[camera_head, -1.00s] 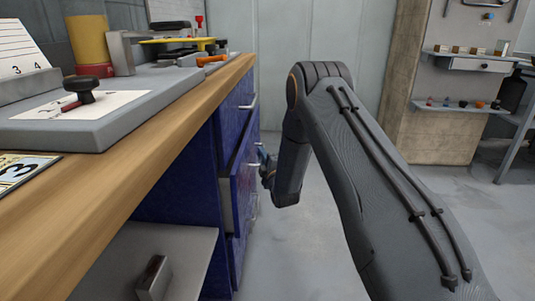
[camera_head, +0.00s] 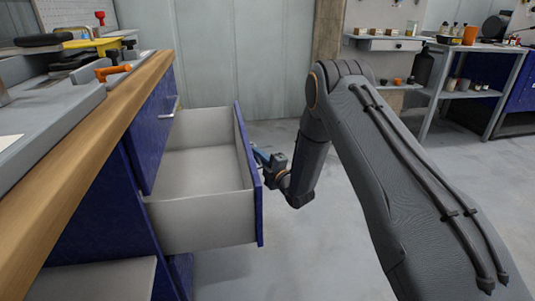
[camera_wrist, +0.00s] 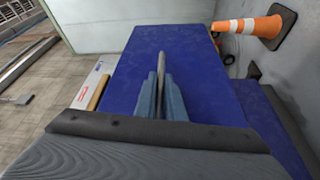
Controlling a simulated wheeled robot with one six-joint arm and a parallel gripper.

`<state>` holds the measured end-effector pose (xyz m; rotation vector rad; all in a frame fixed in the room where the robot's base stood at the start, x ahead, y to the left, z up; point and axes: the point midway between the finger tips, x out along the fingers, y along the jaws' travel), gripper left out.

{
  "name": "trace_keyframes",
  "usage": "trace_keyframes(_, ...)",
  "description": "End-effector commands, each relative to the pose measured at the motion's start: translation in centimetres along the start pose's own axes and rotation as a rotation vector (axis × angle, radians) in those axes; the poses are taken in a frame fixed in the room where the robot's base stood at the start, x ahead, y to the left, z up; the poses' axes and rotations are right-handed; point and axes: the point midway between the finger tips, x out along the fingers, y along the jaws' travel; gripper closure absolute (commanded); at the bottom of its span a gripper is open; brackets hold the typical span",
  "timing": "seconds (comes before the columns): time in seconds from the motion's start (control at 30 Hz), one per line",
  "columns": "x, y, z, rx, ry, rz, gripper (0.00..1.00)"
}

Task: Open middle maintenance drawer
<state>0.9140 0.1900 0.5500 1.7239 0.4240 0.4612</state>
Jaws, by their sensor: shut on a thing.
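The middle drawer (camera_head: 200,225) stands far out of the blue cabinet in the head view. Its pale grey inside looks empty, and its blue front panel (camera_head: 248,170) faces right. My gripper (camera_head: 262,157) is at the outer side of that panel, partly hidden by it. In the wrist view, my gripper (camera_wrist: 161,97) has its two blue fingers shut on the thin grey bar handle (camera_wrist: 161,65) of the blue drawer front (camera_wrist: 200,75). The handle is hidden in the head view.
The upper drawer (camera_head: 150,135) is shut above. The wooden worktop (camera_head: 95,130) holds tools and a grey plate. The floor (camera_head: 300,250) right of the drawer is clear. A shelf bench (camera_head: 470,95) stands far right. An orange and white cone (camera_wrist: 248,27) shows in the wrist view.

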Motion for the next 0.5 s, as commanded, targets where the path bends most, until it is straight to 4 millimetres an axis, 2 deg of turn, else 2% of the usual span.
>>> trace_keyframes(0.43, 0.12, 0.03, 0.08, 0.000, 0.005, -0.001, 1.00)
trace_keyframes(0.47, 0.12, 0.04, 0.11, 0.000, 0.004, -0.001, 0.89)
trace_keyframes(0.5, 0.12, 0.07, 0.14, 0.000, 0.004, 0.000, 0.82)
